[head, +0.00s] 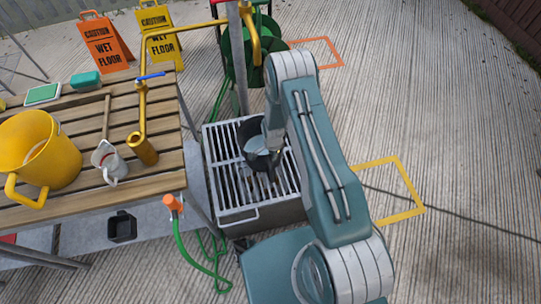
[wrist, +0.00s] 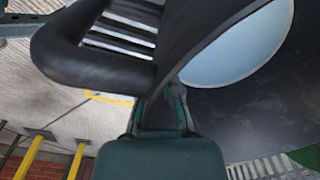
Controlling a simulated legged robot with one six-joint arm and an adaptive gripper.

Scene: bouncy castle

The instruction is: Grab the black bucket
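The black bucket (head: 248,130) stands on the white slatted grate (head: 230,195), partly hidden by my arm. My gripper (head: 264,160) is down at the bucket's near side, close to its rim. In the wrist view the black bucket (wrist: 245,110) fills much of the picture, with a pale blue round surface inside it. Its thick black handle (wrist: 90,62) loops out at the left. A teal part of my gripper (wrist: 165,110) lies against or very near the place where handle and wall meet. I cannot tell whether the fingers are closed on it.
A slatted wooden table (head: 150,185) on the left bears a yellow bucket (head: 55,155), a white jug (head: 110,163) and a brush. A green hose (head: 190,255) hangs between table and grate. Wet-floor signs (head: 105,42) stand behind. Concrete on the right is mostly clear.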

